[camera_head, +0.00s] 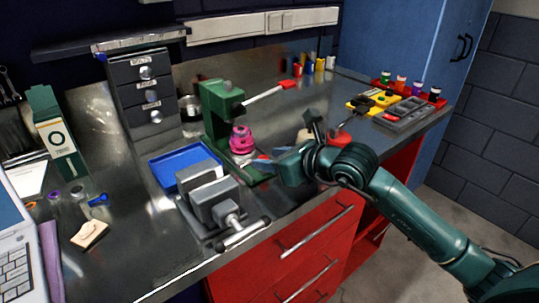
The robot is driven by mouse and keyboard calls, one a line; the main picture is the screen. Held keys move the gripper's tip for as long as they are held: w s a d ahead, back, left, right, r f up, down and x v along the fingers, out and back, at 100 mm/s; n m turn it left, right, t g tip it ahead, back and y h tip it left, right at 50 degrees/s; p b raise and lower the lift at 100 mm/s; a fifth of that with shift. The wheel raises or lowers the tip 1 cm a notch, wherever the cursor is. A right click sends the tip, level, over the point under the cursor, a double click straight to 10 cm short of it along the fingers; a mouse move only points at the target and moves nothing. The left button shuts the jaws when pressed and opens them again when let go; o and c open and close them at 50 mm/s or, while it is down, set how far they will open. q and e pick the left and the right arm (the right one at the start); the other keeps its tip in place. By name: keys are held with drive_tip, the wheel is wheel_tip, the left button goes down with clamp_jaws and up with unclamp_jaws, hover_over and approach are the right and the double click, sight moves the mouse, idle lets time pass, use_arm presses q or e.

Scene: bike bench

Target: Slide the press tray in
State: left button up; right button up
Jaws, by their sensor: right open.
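A green press (219,120) with a red-tipped lever (268,92) stands in the middle of the metal bench. A bright pink round piece (241,139) sits at its front, above the green base. I cannot clearly make out a separate press tray there; a small blue and red piece (262,160) shows between the press base and my gripper. A flat blue tray (160,171) lies left of the press. My right gripper (297,146) is open, just right of the press base, and its arm hides part of the bench. My left gripper is not in view.
A grey vise (214,203) stands at the front edge, left of the press. A dark drawer unit (142,90) is behind the blue tray. A yellow tray (374,102) and a grey tray (408,114) lie at the right. Red drawers (285,262) are below the bench.

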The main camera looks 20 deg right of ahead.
drive_tip(key=shift+w+a+f, duration=0.2)
drive_tip(key=shift+w+a, duration=0.1)
drive_tip(key=shift+w, duration=0.15)
clamp_jaws()
idle(0.4)
